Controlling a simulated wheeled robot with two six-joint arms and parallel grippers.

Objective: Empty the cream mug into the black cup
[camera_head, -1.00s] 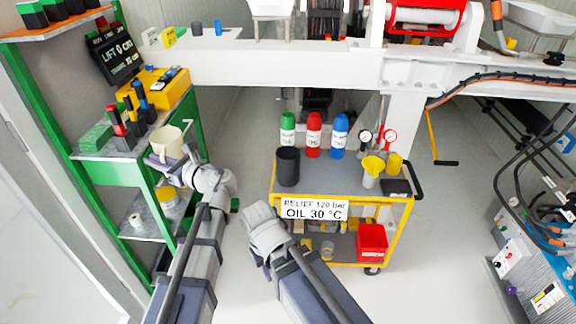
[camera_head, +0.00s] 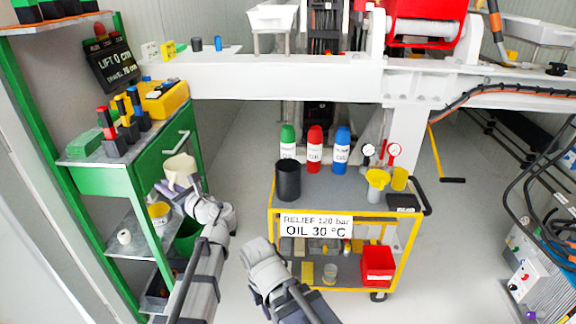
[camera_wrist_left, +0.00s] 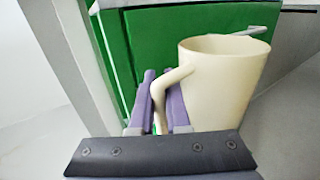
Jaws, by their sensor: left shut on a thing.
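The cream mug (camera_head: 180,170) is held up in front of the green cabinet, a little tilted in the head view. It also shows large in the left wrist view (camera_wrist_left: 226,85), with its handle between the fingers. My left gripper (camera_wrist_left: 160,110) is shut on that handle; it shows in the head view (camera_head: 172,190) too. The mug's contents are hidden. The black cup (camera_head: 288,180) stands upright on the yellow cart's top at its left, well to the right of the mug. My right arm's wrist shows low in the middle; its fingers cannot be made out.
The cart (camera_head: 345,205) also carries green, red and blue bottles (camera_head: 314,150), a yellow funnel (camera_head: 377,180) and gauges. The green cabinet (camera_head: 105,180) with a drawer handle stands at left. Floor shows free between cabinet and cart.

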